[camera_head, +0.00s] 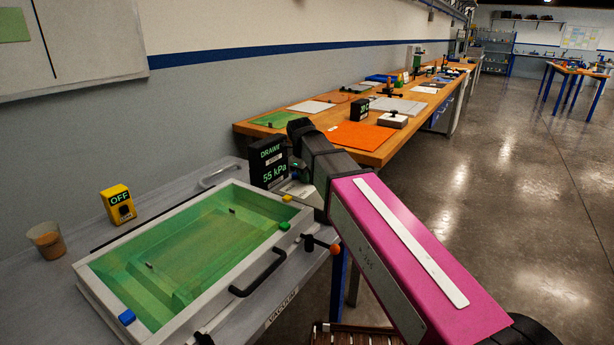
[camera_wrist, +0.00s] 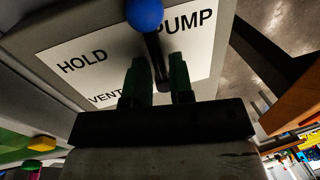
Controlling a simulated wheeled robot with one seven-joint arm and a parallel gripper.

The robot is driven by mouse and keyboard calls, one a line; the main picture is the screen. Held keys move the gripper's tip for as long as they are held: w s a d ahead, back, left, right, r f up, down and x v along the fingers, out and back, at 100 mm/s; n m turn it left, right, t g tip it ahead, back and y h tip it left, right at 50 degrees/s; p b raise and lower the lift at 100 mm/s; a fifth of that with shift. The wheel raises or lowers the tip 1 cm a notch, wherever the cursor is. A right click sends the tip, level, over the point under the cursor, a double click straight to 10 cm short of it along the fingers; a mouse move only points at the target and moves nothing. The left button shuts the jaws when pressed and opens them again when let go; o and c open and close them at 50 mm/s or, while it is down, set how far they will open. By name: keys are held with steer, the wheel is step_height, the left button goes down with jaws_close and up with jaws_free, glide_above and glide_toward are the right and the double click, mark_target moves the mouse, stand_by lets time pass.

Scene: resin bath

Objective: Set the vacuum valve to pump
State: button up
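The vacuum valve shows in the wrist view as a white plate (camera_wrist: 85,45) marked HOLD, PUMP and VENT. Its dark lever (camera_wrist: 154,50) ends in a blue ball (camera_wrist: 144,14). The ball lies between the words HOLD and PUMP, close to PUMP, and partly covers its first letter. My gripper (camera_wrist: 158,75) has its two green fingers apart, one on each side of the lever; firm contact is not visible. In the head view my gripper (camera_head: 298,190) is beside the black display, and the valve is largely hidden.
The black display (camera_head: 268,163) reads 55 kPa. A green-covered bath (camera_head: 190,255) with a black handle fills the near bench. An orange-ended black lever (camera_head: 333,249) is at its right.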

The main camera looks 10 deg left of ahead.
steer(key=shift+o, duration=1)
step_height(320, 180, up, 11)
steer(key=s+a, duration=0.1)
steer(key=s, duration=0.1)
steer(key=shift+f, duration=0.2)
